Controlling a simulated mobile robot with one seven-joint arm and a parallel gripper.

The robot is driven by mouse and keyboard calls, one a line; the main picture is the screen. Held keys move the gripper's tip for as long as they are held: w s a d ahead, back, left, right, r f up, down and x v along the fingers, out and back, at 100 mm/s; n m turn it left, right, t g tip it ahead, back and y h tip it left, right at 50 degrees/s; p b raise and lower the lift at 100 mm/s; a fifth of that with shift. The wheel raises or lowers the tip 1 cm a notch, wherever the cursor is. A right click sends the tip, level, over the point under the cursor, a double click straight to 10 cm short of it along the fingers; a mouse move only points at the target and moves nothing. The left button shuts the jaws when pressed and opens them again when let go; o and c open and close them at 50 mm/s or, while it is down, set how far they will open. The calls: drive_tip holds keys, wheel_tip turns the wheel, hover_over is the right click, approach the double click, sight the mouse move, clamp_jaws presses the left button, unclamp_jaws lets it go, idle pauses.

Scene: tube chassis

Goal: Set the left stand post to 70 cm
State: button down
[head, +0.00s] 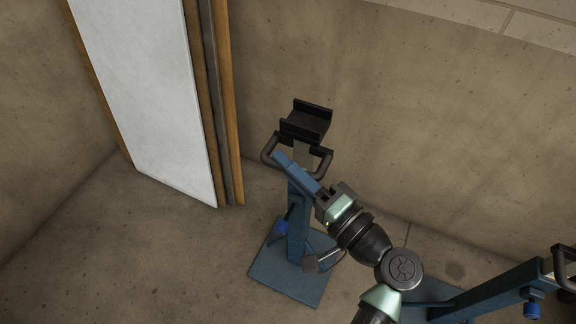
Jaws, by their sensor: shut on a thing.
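The left stand has a blue base plate (262,277), an upright blue post (297,232) and a black cradle (306,125) on top. A dark looped handle (268,148) sits just below the cradle, around a short grey section (303,153). A blue knob (281,228) is on the post's left side. My gripper (325,203) is beside the upper post, on its right, shut on the lower end of a slanted blue bar (298,175). The bar crosses in front of the post and handle; I cannot tell whether it is fixed to the stand.
A second blue stand (500,287) with its own knob (532,310) is at the lower right, partly cut off. A tall white panel (150,100) with wooden edges stands at the left. Concrete walls rise behind. The floor (150,260) at lower left is clear.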

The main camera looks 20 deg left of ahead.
wheel_tip(320, 180, up, 3)
drive_tip(key=shift+f+p, duration=0.15)
drive_tip(key=shift+p, duration=0.45)
drive_tip(key=shift+f, duration=0.1)
drive_tip(key=c, duration=0.8)
unclamp_jaws()
drive_tip(key=p+v, duration=0.3)
drive_tip(key=v, duration=1)
